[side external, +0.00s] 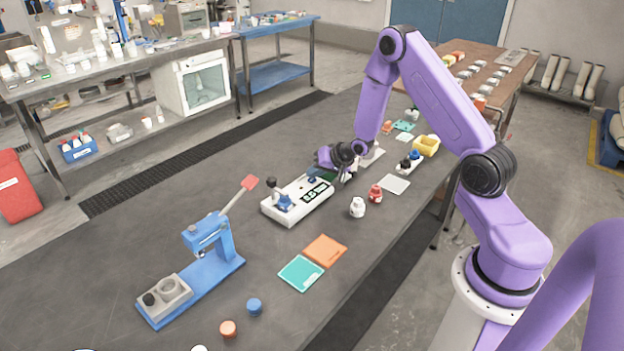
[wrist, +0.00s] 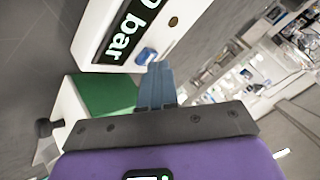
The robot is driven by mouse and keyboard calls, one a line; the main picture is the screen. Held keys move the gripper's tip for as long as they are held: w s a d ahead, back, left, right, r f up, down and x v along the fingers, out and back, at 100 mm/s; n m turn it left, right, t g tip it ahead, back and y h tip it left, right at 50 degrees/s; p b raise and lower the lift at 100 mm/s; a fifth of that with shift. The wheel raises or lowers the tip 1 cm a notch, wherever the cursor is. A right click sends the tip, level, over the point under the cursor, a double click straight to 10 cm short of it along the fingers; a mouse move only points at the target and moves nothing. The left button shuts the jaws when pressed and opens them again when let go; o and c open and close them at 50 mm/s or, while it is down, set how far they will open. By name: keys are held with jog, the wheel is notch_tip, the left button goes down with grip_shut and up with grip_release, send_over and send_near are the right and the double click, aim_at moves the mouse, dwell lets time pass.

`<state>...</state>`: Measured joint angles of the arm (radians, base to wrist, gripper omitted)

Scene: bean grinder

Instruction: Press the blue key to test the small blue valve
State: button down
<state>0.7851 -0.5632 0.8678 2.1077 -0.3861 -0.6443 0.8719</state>
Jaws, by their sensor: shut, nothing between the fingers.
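The white tester (side external: 290,211) stands on the dark table with a lit display (side external: 316,192). In the wrist view the display (wrist: 124,32) ends in "0 bar". The small blue valve (side external: 284,203) sits on the tester's left end, with a dark knob beside it. The blue key (wrist: 146,56) is on the tester's face below the display in the wrist view. My gripper (wrist: 158,68) is shut and empty, with its fingertips right beside the blue key. I cannot tell whether they touch it. My gripper is over the tester's far right end in the side view.
A green-topped white block (wrist: 102,105) is close beside my fingers. A white valve (side external: 357,207) and a red valve (side external: 375,193) stand right of the tester. A blue lever press (side external: 205,270) is at the front left. Orange (side external: 325,250) and teal (side external: 301,273) pads lie in front, empty.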

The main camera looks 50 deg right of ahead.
aim_at(315, 180)
dwell(0.6)
jog(key=shift+r, duration=0.8)
jog(key=shift+r, duration=2.5)
jog(key=shift+a, duration=0.1)
